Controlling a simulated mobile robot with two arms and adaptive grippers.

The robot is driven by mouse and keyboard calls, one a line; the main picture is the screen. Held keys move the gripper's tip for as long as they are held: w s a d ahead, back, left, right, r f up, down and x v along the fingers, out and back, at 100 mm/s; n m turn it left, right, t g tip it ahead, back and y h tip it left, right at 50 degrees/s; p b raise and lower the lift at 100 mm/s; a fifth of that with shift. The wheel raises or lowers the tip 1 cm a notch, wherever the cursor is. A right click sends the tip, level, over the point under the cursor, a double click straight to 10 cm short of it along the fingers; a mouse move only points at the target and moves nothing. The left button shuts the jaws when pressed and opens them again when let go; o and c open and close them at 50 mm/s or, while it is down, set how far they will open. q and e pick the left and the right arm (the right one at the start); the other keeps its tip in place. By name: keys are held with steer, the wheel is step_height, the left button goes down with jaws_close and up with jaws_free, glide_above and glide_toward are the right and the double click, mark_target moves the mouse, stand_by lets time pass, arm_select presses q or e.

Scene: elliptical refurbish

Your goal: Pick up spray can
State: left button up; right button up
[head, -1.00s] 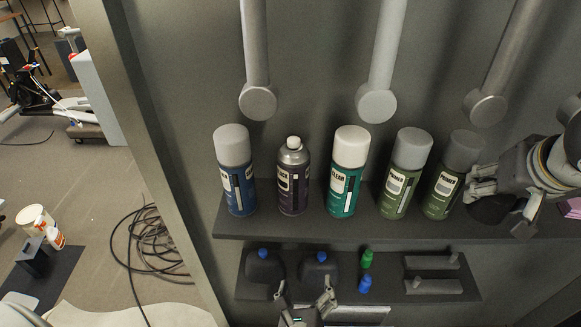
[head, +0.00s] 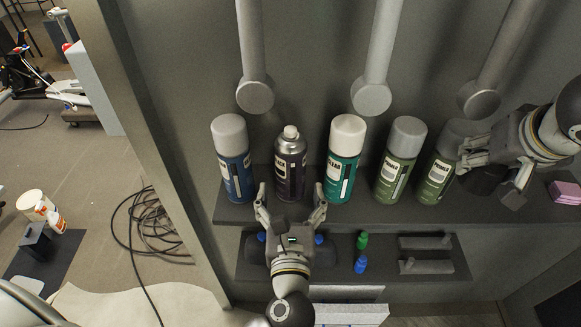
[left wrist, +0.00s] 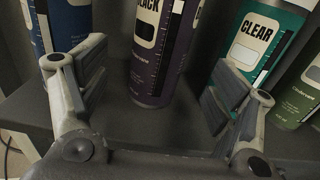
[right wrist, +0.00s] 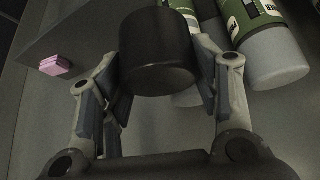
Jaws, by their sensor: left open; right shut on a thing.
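A dark purple spray can labelled BLACK (head: 290,168) stands upright and uncapped on the shelf, its pale nozzle showing. It also fills the middle of the left wrist view (left wrist: 160,60). My left gripper (head: 290,197) is open in front of this can, with a finger toward each side; the can stands beyond the fingertips. My right gripper (head: 486,170) is shut on a black cylindrical cap (right wrist: 158,50), beside the rightmost green can. Other upright cans are a blue one (head: 235,170), a teal CLEAR one (head: 342,175) and two green PRIMER cans (head: 393,178) (head: 437,180).
Grey rods with round ends (head: 255,96) hang above the cans. A pink block (head: 565,193) lies at the shelf's right. Neighbouring cans stand close on both sides.

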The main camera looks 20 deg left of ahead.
mark_target(291, 172)
arm_select(q)
steer(key=shift+x, duration=0.85)
arm_select(e)
steer(key=shift+w+f, duration=0.1)
steer(key=shift+f, duration=0.05)
arm_select(q)
steer(key=shift+w+a+f+b, duration=0.1)
steer(key=shift+w+f+b, duration=0.05)
steer(key=shift+w+b, duration=0.2)
arm_select(e)
steer(key=shift+f, duration=0.2)
arm_select(q)
steer(key=b+x, duration=0.1)
steer(key=x, duration=0.3)
steer(key=shift+w, duration=0.25)
arm_select(e)
steer(key=shift+f, duration=0.75)
arm_select(q)
steer(key=shift+s, duration=0.1)
arm_select(e)
steer(key=shift+r, duration=0.1)
arm_select(q)
steer(key=shift+c, duration=1.1)
steer(key=c, duration=1)
